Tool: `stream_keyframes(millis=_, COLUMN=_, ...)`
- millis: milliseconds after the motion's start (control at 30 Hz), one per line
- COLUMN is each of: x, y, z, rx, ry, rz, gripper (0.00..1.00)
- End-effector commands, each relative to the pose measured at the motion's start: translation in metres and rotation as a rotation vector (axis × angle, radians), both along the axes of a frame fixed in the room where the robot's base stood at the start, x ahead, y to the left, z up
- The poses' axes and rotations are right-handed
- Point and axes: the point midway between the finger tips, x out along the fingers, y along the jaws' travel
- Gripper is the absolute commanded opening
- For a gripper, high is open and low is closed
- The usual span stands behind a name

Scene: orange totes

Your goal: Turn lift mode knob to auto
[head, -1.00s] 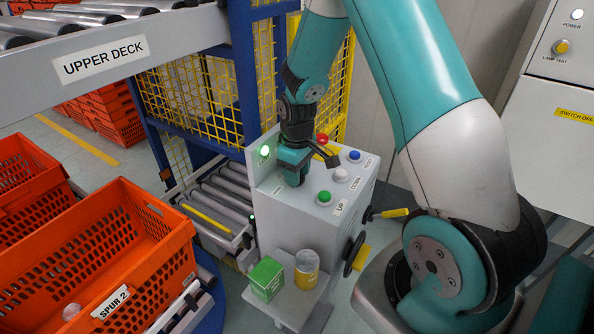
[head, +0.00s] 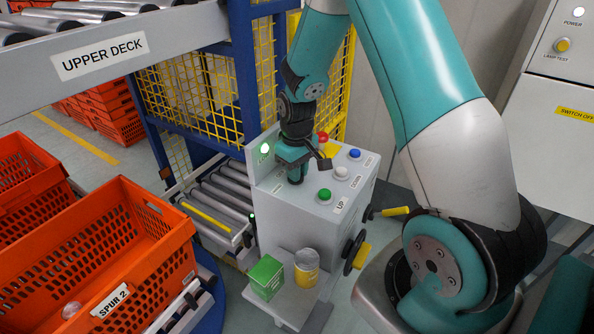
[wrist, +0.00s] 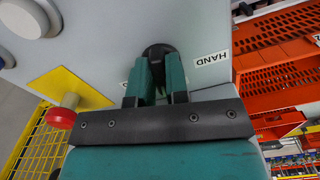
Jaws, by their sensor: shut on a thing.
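The lift mode knob (wrist: 157,50) is a black round knob on the grey control box. In the wrist view its black top shows just beyond the fingertips, and the rest is hidden between them. My gripper (wrist: 160,75) has two teal fingers shut on it from either side. In the head view my gripper (head: 297,178) points down at the box top and hides the knob. A HAND label (wrist: 211,60) lies to the knob's right in the wrist view. Another label left of the knob is mostly covered by a finger. The knob's pointer cannot be made out.
The control box (head: 300,222) also bears a red button on a yellow plate (head: 331,149), plus blue (head: 354,154), white (head: 341,171) and green (head: 324,195) buttons close by. A green lamp (head: 264,148) is lit. A green carton (head: 267,277) and a can (head: 306,268) stand below.

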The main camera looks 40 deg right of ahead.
Motion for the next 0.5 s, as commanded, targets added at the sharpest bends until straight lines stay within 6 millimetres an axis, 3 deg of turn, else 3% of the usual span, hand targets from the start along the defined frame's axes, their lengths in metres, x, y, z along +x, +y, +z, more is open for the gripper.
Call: stream_keyframes(millis=500, x=0.0007, y=0.0018, z=0.0005, rx=-0.001, ry=-0.002, rz=-0.411, gripper=0.00)
